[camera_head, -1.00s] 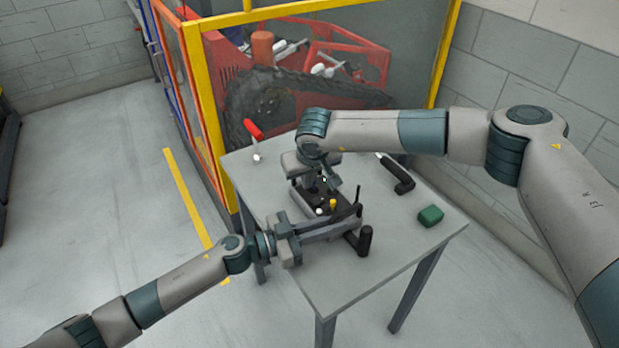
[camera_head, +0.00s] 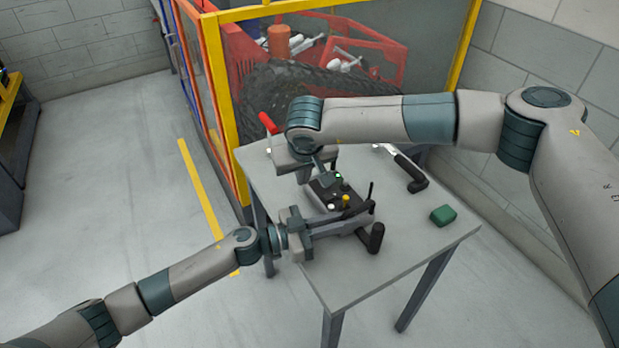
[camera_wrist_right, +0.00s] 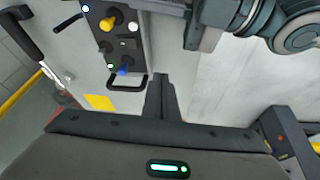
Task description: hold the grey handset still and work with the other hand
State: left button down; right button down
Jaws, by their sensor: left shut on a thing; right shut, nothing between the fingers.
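The grey handset (camera_head: 321,190) is a dark box above the table, with a yellow knob, a white button and a lit green lamp. In the right wrist view the handset (camera_wrist_right: 122,47) also shows a blue knob, a black knob and a loop handle at its near end. My left gripper (camera_head: 345,217) is shut on the handset from its near side; the grip itself is partly hidden. My right gripper (camera_head: 327,178) is shut and empty by the handset's far left end. In the wrist view its fingertips (camera_wrist_right: 162,82) are apart from the loop handle.
The grey table (camera_head: 350,283) also carries a green block (camera_head: 443,215), a black-handled tool (camera_head: 411,174) and a red-handled tool (camera_head: 268,123). A yellow patch (camera_wrist_right: 98,102) lies near the right gripper. A yellow-framed fence (camera_head: 227,110) stands behind. The table's front is clear.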

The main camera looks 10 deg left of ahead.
jog(key=shift+s+a+r, duration=0.2)
jog(key=shift+s+r, duration=0.55)
jog(key=shift+r, duration=0.35)
jog(key=shift+s+a+r, duration=0.15)
jog(key=shift+s+r, duration=0.55)
jog(key=shift+r, duration=0.35)
pick_arm(q)
jog(key=c, duration=1.7)
grip_release()
jog(key=shift+c, duration=0.2)
jog(key=shift+a, duration=0.15)
jog(key=v, duration=1.2)
jog(key=shift+s, duration=0.1)
pick_arm(e)
jog(key=shift+f, duration=0.1)
